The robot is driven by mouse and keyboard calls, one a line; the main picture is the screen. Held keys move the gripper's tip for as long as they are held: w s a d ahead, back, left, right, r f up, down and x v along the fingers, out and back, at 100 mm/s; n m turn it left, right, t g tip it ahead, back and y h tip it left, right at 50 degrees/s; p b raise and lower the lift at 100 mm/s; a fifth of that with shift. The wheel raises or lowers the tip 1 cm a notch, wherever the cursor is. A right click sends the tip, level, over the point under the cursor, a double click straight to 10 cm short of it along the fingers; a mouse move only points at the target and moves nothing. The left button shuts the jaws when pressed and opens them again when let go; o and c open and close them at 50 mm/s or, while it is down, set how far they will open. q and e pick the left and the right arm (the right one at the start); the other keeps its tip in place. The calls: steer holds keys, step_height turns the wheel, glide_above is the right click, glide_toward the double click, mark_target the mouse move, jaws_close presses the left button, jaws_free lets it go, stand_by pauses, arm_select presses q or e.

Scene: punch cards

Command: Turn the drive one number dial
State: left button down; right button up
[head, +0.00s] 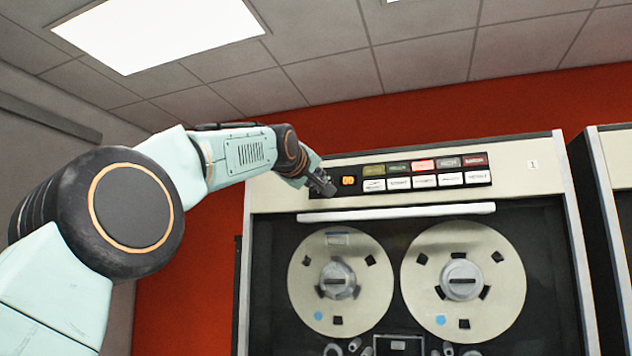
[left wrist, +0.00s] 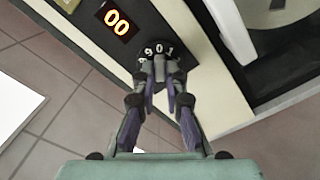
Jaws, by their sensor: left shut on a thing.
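The number dial (left wrist: 158,47) is a dark disc with white digits, among them 9, 0 and 1, in the left wrist view. A grey grip at its centre stands between my left gripper's (left wrist: 160,76) two fingers, which are shut on it. In the head view my left gripper (head: 324,186) is at the left end of the drive's control panel and hides the dial. An orange display (head: 348,180) just right of it reads 00 in the left wrist view (left wrist: 117,21). My right gripper is in neither view.
Rows of coloured and white labelled buttons (head: 425,171) lie right of the display. Below are a white bar (head: 396,212) and two tape reels (head: 340,248) (head: 462,240). The cabinet is marked 1, and another cabinet (head: 615,155) stands at the right edge.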

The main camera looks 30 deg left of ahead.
arm_select(q)
steer(key=shift+s+a+r+n, duration=0.1)
steer(key=shift+r+n, duration=0.05)
steer(key=shift+n, duration=0.9)
steer(key=shift+s+r+n, duration=0.1)
steer(key=shift+r+n, duration=0.05)
steer(key=shift+n, duration=0.9)
steer(key=c, duration=1.8)
jaws_free()
steer(key=o, duration=0.4)
steer(key=shift+w+a+f, duration=0.1)
steer(key=shift+w+f, duration=0.15)
steer(key=shift+s, duration=0.1)
steer(key=shift+f, duration=0.1)
